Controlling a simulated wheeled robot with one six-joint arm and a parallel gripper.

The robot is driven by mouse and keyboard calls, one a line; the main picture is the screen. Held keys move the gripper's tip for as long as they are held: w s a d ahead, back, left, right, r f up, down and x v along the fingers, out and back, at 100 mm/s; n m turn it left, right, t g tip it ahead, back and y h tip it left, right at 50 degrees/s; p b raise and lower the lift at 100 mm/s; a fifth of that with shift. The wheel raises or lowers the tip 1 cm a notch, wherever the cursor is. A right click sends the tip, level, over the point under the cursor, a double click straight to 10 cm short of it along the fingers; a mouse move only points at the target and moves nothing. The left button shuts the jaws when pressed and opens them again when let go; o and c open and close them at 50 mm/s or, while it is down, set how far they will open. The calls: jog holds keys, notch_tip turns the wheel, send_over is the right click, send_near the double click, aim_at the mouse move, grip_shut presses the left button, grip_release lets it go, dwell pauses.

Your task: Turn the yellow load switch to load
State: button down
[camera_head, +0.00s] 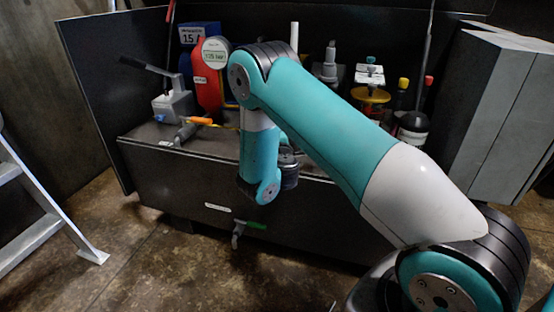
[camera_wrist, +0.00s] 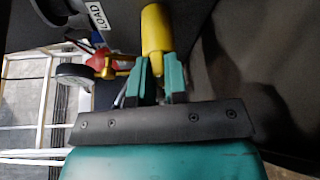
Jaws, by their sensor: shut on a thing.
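The yellow load switch (camera_wrist: 156,28) shows in the wrist view as a yellow handle at the top centre. My gripper (camera_wrist: 157,62) has its two green fingers on either side of the handle's lower end and is shut on it. A white label reading LOAD (camera_wrist: 98,15) is at the upper left, left of the handle. In the head view my arm hides the switch and the gripper's fingers.
A dark bench (camera_head: 190,185) carries a grey lever pump (camera_head: 173,104), a red bottle (camera_head: 207,88), a round gauge (camera_head: 215,52) and several fittings. A green-handled valve (camera_head: 250,225) is on its front. A ladder (camera_head: 45,215) stands at left, grey boxes (camera_head: 500,110) at right.

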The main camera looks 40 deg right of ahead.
jog(key=shift+d+f+m+t+b, duration=0.3)
jog(key=shift+m+b, duration=0.6)
jog(key=shift+b, duration=1.9)
jog(key=shift+r+h+b, duration=0.1)
jog(key=shift+h+b, duration=0.2)
jog(key=shift+b, duration=0.05)
jog(key=shift+r+m+b, duration=0.25)
jog(key=shift+m+b, duration=0.15)
jog(key=shift+b, duration=0.3)
jog(key=c, duration=1.1)
grip_release()
jog(key=shift+c, duration=0.2)
jog(key=shift+a+f, duration=0.1)
jog(key=shift+f, duration=0.05)
